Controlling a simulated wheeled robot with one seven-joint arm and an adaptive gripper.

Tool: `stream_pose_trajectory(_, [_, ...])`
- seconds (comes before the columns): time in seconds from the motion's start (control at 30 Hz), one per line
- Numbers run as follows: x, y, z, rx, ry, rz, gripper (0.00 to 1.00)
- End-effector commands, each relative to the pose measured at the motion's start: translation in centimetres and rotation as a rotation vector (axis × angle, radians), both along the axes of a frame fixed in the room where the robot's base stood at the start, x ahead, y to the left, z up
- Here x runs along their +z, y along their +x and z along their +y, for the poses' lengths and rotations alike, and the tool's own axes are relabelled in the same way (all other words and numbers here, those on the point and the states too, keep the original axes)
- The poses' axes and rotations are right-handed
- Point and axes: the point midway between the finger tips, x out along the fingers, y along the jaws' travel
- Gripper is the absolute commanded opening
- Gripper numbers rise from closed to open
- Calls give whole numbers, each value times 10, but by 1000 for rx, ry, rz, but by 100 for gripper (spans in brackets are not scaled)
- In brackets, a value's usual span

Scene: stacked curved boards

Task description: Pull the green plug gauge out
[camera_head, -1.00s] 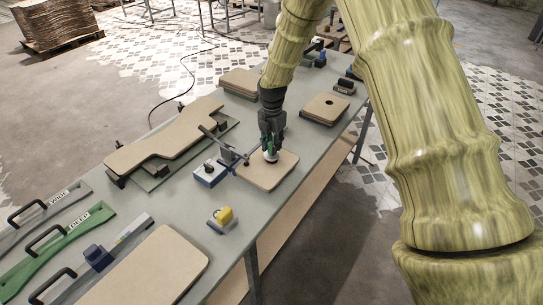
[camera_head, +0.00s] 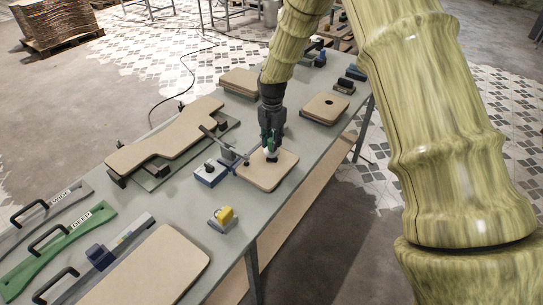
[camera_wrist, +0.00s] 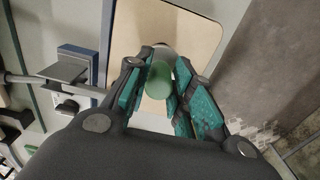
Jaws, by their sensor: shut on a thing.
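The green plug gauge (camera_wrist: 160,78) stands between my finger pads in the wrist view. My gripper (camera_wrist: 167,85) is shut on it; the teal pads lie on both sides. In the head view my gripper (camera_head: 271,152) points down at a tan, rounded board (camera_head: 264,178) near the table's right edge. The gauge's lower end is hidden, so I cannot tell how deep it sits in the board.
A blue-and-white clamp block (camera_head: 209,173) with a rod stands just left of the board. A yellow-and-grey block (camera_head: 222,217) lies nearer. A board with a hole (camera_head: 325,108) lies behind. A green handled template marked DEEP (camera_head: 60,245) lies at the left.

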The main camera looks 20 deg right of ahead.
Motion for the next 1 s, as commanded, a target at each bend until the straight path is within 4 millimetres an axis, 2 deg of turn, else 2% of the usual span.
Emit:
stream_pose_trajectory(0.5, [34, 0, 0, 1, 0, 0, 0])
stream_pose_trajectory(1.0, [33, -1, 0, -7, 0, 0, 0])
